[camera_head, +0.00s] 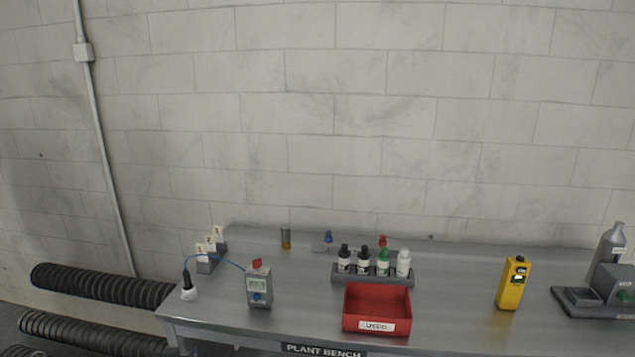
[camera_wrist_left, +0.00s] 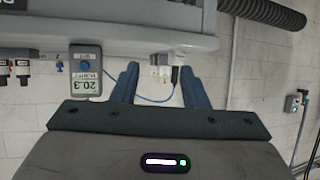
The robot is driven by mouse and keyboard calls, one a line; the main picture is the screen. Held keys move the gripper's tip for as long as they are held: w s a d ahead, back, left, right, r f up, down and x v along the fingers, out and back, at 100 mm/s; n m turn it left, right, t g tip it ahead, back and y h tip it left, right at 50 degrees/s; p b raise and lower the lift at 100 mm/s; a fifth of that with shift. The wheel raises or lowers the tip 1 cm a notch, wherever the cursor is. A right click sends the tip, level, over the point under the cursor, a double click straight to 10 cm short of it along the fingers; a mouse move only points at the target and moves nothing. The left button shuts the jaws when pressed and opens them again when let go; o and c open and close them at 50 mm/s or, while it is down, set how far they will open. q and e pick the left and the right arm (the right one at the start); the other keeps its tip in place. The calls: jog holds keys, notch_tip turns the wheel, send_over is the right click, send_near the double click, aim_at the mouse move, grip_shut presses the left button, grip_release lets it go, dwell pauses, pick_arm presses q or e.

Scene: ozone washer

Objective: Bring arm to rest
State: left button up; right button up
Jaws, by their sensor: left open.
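My left gripper (camera_wrist_left: 161,82) shows in the left wrist view, its two blue-grey fingers spread apart with nothing held between them. That view is upside down, with the bench beyond the fingers. In the head view I cannot clearly make out either gripper. My right gripper is in neither view.
The metal bench (camera_head: 450,290) carries a grey meter (camera_head: 259,287), a red bin (camera_head: 377,310), several bottles in a rack (camera_head: 372,279), a yellow handheld device (camera_head: 513,284) and a grey machine (camera_head: 606,285). The meter also shows in the wrist view (camera_wrist_left: 86,72). Black ribbed hoses (camera_head: 100,286) lie left.

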pick_arm(q)
jog(key=s+d+f+m+g, duration=0.1)
jog(key=s+d+f+g, duration=0.1)
jog(key=s, duration=0.9)
jog(key=s+d+f+g, duration=0.3)
jog(key=s, duration=0.9)
jog(key=s+d+r+m+g+h, duration=0.1)
jog(key=s+r+g, duration=0.1)
jog(key=s, duration=0.7)
jog(key=s+d+r+g, duration=0.1)
jog(key=s+g, duration=0.1)
jog(key=s, duration=0.8)
notch_tip(320, 180, down, 34)
jog(key=a+g+b, duration=0.1)
jog(key=a+b, duration=0.2)
jog(key=b, duration=0.2)
jog(key=s+f+b, duration=0.1)
jog(key=s+f, duration=0.8)
jog(key=f, duration=0.3)
jog(key=s+a+f+g+b, duration=0.1)
jog(key=s+f+b, duration=0.1)
jog(key=s+f, duration=0.7)
notch_tip(320, 180, down, 3)
jog(key=shift+r, duration=0.15)
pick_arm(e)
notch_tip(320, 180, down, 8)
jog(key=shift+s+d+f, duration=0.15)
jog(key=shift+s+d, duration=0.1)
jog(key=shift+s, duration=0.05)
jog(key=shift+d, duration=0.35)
